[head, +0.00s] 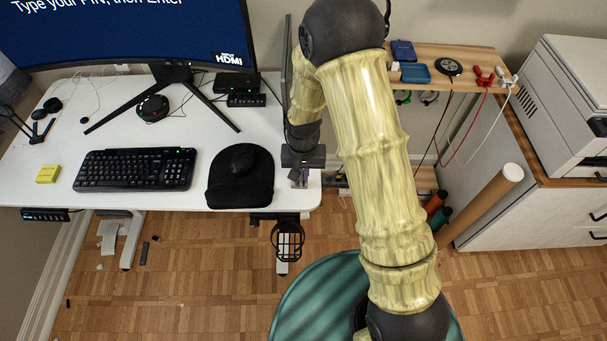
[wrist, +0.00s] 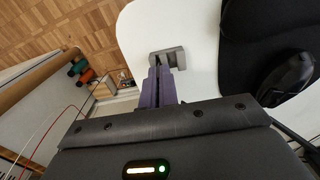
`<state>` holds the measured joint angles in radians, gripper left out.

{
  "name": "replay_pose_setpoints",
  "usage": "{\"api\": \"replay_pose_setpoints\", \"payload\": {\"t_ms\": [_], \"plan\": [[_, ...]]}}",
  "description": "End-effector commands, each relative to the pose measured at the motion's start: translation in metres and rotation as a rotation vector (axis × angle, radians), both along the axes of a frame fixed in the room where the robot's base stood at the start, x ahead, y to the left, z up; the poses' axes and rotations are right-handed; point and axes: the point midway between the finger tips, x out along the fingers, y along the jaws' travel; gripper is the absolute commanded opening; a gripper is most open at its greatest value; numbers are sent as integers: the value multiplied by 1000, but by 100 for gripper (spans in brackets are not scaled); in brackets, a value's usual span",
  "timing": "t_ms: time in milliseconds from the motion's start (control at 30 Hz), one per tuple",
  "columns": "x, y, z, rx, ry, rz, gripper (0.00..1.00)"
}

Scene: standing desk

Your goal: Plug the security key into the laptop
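My gripper (head: 299,180) points down at the right end of the white desk. In the wrist view its two purple fingers (wrist: 160,76) stand close together, with only a narrow dark line between them. I cannot tell whether they are clamped on something. A small grey block with a notch (wrist: 168,56) is at the fingertips, by the desk edge; whether they touch is unclear. I cannot make out the security key; it may be hidden between or behind the fingers. No laptop can be clearly identified; my arm covers part of the desk's right side.
A mouse (head: 242,158) on a black mouse pad (head: 225,190) lies left of the gripper. The keyboard (head: 135,169), yellow box (head: 47,174) and monitor (head: 130,30) are farther left. A wooden shelf (head: 440,54) and white printer (head: 570,90) stand right.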

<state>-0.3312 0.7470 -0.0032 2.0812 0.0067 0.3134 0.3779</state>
Motion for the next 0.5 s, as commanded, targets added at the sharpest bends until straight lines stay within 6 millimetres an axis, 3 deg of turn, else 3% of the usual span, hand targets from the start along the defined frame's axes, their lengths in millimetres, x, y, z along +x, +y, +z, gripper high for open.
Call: {"api": "replay_pose_setpoints", "payload": {"t_ms": [500], "plan": [[0,0,86,0,-2,0,0]]}}
